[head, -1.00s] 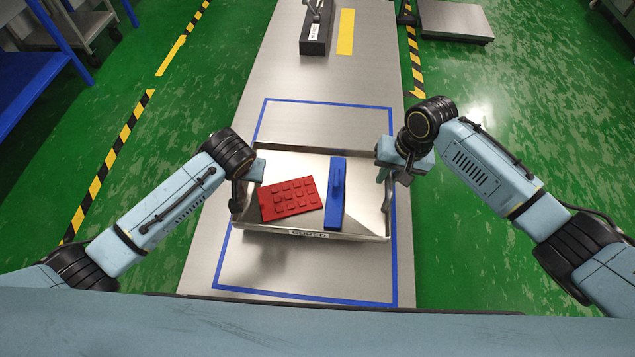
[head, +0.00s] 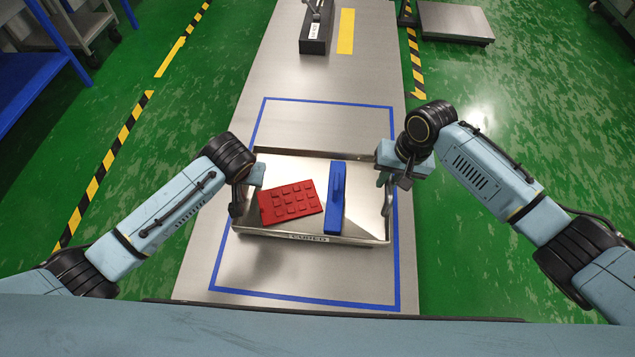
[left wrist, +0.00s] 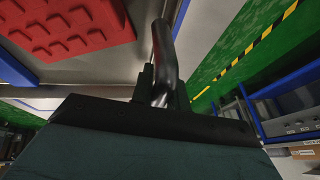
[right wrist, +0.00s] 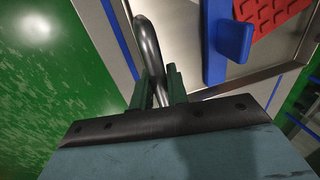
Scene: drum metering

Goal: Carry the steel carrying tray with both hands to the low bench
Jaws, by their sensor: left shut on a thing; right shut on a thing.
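The steel carrying tray (head: 270,169) is over the steel bench top, inside the blue tape outline. I cannot tell whether it touches the surface. A red studded plate (head: 291,203) and a blue bar with a handle (head: 336,205) lie in it. My left gripper (head: 239,203) is shut on the tray's left handle, a curved bar that shows in the left wrist view (left wrist: 163,62). My right gripper (head: 386,188) is shut on the right handle, which shows in the right wrist view (right wrist: 150,50).
The blue tape outline (head: 330,103) leaves bare bench around the tray. A dark block (head: 316,40) and a yellow strip (head: 346,31) lie at the bench's far end. A low steel platform (head: 455,20) stands back right. A blue-framed table (head: 35,75) is at the left. Green floor lies on both sides.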

